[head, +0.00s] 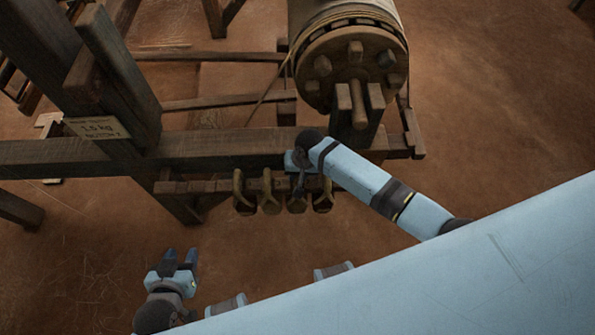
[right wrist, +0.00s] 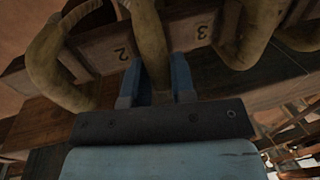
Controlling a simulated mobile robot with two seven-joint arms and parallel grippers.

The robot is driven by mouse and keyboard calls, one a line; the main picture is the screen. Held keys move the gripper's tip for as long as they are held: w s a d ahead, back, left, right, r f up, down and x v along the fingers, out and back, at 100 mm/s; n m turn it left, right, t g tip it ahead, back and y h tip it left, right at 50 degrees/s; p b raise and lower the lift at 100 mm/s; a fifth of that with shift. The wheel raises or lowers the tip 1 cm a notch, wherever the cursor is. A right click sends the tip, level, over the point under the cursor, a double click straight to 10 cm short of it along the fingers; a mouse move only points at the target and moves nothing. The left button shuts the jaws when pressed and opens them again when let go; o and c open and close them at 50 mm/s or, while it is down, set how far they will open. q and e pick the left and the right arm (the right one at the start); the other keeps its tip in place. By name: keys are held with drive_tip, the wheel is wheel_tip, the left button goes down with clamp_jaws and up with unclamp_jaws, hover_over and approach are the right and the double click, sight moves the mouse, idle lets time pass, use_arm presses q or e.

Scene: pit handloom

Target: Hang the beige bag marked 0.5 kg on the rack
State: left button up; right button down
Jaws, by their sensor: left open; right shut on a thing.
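The rack (head: 190,187) is a dark wooden rail on the loom's near side; in the right wrist view its face (right wrist: 107,52) carries the numerals 2 and 3. Several beige bags with looped tops hang in a row there, among them one at the left end (head: 244,191) and one at the right end (head: 322,197). My right gripper (head: 299,180) is over the row. In the right wrist view its fingers (right wrist: 156,86) are shut on the beige loop of a bag (right wrist: 148,38), between the numerals. No 0.5 kg mark is readable. My left gripper (head: 180,262) is open and empty, low over the floor.
A card reading 1.5 kg (head: 97,128) is on the loom's post. The cloth roller with its pegged wooden wheel (head: 352,65) stands behind the rack. Heavy beams (head: 60,157) cross at left. Bare brown floor (head: 90,235) lies in front.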

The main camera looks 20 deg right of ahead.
drive_tip(key=c, duration=0.9)
unclamp_jaws()
drive_tip(key=shift+f, duration=0.1)
drive_tip(key=d+r, duration=0.1)
drive_tip(key=r, duration=0.3)
drive_tip(key=r+p, duration=0.1)
drive_tip(key=r, duration=0.4)
drive_tip(key=d+r, duration=0.1)
drive_tip(key=r, duration=0.3)
drive_tip(key=shift+s+d+r+p, duration=0.3)
drive_tip(key=shift+s+p, duration=0.05)
drive_tip(key=shift+s, duration=0.05)
